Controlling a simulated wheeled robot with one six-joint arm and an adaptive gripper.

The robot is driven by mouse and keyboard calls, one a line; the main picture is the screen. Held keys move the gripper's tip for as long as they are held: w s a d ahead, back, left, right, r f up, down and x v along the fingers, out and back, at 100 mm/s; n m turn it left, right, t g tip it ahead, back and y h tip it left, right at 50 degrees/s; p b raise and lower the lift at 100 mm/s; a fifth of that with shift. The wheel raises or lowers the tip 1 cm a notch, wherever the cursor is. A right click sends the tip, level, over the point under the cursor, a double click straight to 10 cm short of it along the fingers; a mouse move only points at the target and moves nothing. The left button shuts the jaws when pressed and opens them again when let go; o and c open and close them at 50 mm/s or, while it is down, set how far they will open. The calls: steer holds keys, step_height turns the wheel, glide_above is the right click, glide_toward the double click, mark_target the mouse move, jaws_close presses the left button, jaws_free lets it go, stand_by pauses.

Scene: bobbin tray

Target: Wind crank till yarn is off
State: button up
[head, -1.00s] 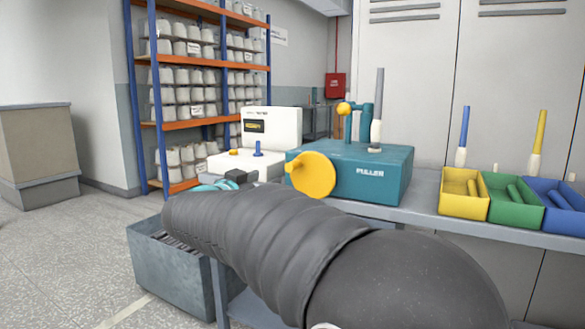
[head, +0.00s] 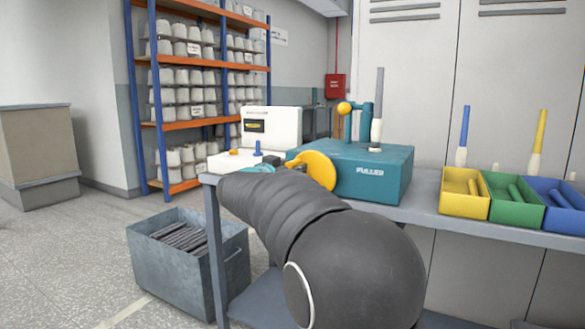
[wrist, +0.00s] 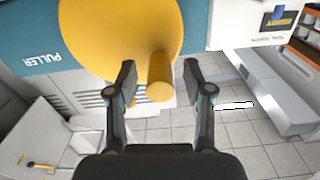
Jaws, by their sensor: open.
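The teal puller (head: 372,172) stands on the bench with a yellow crank wheel (head: 322,170) on its left side. A slim grey bobbin (head: 377,105) stands upright on top, with a white lower end. I cannot tell how much yarn is on it. In the wrist view the wheel (wrist: 118,35) fills the upper middle, and its round yellow handle (wrist: 158,78) sticks out toward me. My gripper (wrist: 159,82) is open, with one finger on each side of the handle and a gap on both sides. In the head view my arm hides most of the gripper.
A white machine (head: 272,130) stands left of the puller. Yellow (head: 464,205), green (head: 514,214) and blue (head: 560,219) trays sit at the bench's right, with blue and yellow bobbins behind. A grey bin (head: 185,275) stands on the floor left of the bench.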

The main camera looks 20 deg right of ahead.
steer(key=shift+w+d, duration=0.3)
steer(key=shift+d, duration=0.05)
jaws_close()
steer(key=shift+r, duration=0.15)
